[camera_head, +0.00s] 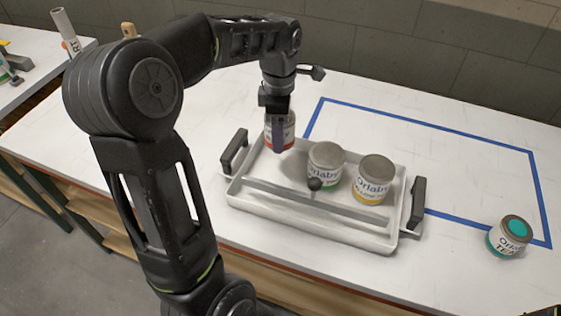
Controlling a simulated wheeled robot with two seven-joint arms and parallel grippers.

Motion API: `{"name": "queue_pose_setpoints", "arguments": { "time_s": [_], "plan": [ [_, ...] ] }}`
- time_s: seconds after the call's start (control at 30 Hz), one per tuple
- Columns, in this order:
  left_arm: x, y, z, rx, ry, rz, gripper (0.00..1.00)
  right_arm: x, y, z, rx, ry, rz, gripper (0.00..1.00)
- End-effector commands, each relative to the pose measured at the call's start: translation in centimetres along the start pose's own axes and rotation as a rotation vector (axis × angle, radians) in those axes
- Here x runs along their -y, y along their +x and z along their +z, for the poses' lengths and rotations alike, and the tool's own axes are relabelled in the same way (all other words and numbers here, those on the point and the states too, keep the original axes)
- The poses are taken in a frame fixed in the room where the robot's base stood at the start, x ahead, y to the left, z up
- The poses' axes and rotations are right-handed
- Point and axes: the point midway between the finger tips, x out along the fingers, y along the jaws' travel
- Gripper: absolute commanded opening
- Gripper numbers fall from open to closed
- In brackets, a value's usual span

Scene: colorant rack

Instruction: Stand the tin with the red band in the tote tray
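The tin with the red band (270,131) is upright at the back left corner of the tote tray (300,228). My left gripper (279,135) comes down over this tin from above, with one dark finger across its front. It appears shut on the tin; the far finger is hidden. I cannot tell whether the tin's base touches the tray floor. A tin with a green band (325,160) and a tin with a yellow band (373,180) stand in the tray to the right.
A teal-lidded tin (508,237) stands on the white table at the right. Blue tape (440,122) outlines an area behind and right of the tray. The tray has dark handles at its left (234,151) and right (417,203) ends. A wall stands behind.

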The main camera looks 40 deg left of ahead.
Motion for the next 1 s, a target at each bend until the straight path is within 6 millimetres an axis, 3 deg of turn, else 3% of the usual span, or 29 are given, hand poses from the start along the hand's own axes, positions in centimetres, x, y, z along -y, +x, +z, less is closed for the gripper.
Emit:
{"name": "queue_pose_setpoints", "arguments": {
  "time_s": [0.3,0.73,1.0],
  "plan": [
    [0.1,5.1,-0.1,-0.002,0.000,-0.004,0.17,0.2,-0.6,0.0,0.001,0.001,0.002,0.36],
    [0.0,6.2,-0.1,-0.001,0.000,-0.002,0.17,0.2,-0.7,0.1,0.002,0.001,0.002,0.36],
    [0.1,9.4,-0.1,-0.001,-0.001,-0.003,0.17,0.3,-1.1,0.1,0.003,0.002,0.004,0.36]
  ]
}}
